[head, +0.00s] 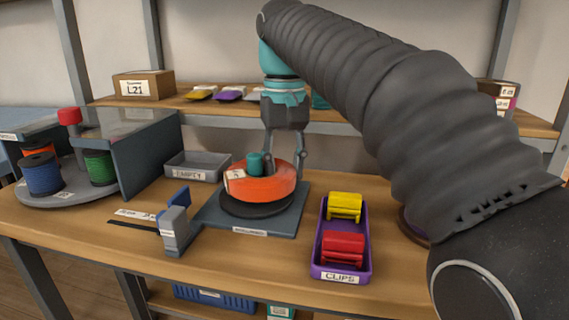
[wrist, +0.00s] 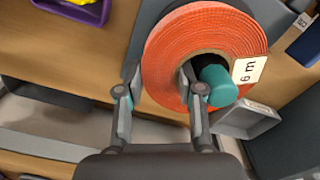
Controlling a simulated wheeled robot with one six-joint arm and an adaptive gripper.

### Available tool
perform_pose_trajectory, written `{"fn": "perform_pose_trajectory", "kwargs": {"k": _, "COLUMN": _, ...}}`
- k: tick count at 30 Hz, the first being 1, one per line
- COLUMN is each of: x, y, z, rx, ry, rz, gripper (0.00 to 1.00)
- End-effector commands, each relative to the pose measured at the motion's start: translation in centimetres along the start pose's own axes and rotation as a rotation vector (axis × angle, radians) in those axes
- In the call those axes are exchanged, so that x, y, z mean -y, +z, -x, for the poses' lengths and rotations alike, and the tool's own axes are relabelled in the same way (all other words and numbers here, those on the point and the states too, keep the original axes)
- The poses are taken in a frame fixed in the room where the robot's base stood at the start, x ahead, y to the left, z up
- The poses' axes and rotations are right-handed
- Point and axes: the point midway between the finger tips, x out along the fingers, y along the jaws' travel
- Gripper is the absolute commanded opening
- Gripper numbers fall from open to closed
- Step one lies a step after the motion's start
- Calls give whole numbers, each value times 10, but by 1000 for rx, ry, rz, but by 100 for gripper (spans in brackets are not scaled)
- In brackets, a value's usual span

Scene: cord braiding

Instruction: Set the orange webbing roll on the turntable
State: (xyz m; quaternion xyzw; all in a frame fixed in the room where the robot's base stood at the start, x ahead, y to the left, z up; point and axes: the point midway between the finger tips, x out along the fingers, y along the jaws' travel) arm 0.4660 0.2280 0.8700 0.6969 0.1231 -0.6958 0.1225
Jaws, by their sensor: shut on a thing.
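The orange webbing roll (head: 262,188) is a flat ring with a white label; it also shows in the wrist view (wrist: 172,55), where the label reads "6 m". My gripper (head: 285,160) is shut on the right part of its ring, one finger in the centre hole and one outside. The turntable (head: 240,208) is a dark round disc on a grey-blue base plate, directly under the roll. Its teal post (head: 255,163) stands up through the roll's hole, off-centre toward the left. Whether the roll's underside touches the disc I cannot tell.
A purple clips tray (head: 318,262) with yellow and red clips stands right of the base plate. A grey bracket (head: 176,232) stands at front left, and a grey bin (head: 195,166) marked "EMPTY" behind. A round stand (head: 62,198) with cord spools is at far left.

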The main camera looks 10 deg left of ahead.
Motion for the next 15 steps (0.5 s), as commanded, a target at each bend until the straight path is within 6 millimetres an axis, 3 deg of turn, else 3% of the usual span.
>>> {"fn": "perform_pose_trajectory", "kwargs": {"k": 15, "x": 0, "y": 0, "z": -7, "rx": 0, "ry": 0, "rz": 0, "gripper": 0}}
